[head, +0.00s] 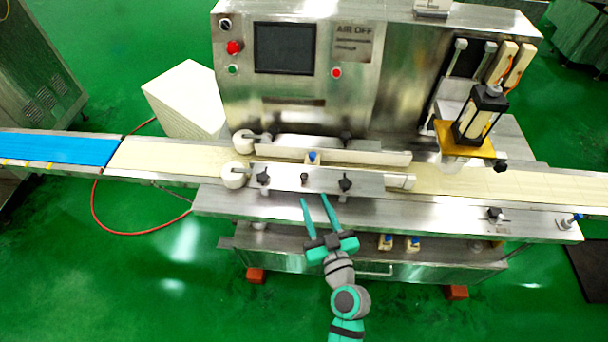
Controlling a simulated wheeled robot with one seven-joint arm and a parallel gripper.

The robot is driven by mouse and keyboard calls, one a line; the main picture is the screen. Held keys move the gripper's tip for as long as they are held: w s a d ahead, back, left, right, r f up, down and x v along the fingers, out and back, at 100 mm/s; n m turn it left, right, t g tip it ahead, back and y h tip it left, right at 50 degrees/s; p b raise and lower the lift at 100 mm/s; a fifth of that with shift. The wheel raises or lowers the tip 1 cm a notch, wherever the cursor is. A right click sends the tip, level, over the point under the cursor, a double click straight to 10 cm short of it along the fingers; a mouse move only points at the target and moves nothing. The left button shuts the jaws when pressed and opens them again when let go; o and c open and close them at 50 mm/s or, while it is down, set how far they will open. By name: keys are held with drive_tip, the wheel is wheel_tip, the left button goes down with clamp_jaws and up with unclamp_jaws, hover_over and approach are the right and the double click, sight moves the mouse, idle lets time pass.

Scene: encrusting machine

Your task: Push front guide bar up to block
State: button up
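The front guide bar (325,181) is a long steel strip with black knobs on the near side of the conveyor belt. Its pale right end sticks out past the steel. A small block with a blue top (313,157) is between it and the rear guide bar (375,157). The bar hides the block's lower part, so I cannot tell whether they touch. My gripper (313,198) is open and empty, its two teal fingers pointing at the front guide bar's near edge from below in the picture. I cannot tell whether the fingertips touch the bar.
White rollers (234,175) stand at the bars' left end. The control panel (300,55) rises behind the belt, and a black and gold press head (478,120) stands at the right. The steel ledge (440,215) right of my gripper is mostly clear.

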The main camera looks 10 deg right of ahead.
sight(305, 179)
drive_tip(key=w, duration=0.3)
drive_tip(key=w+a, duration=0.1)
drive_tip(key=w, duration=0.6)
drive_tip(key=shift+w+a, duration=0.15)
drive_tip(key=shift+w, duration=0.2)
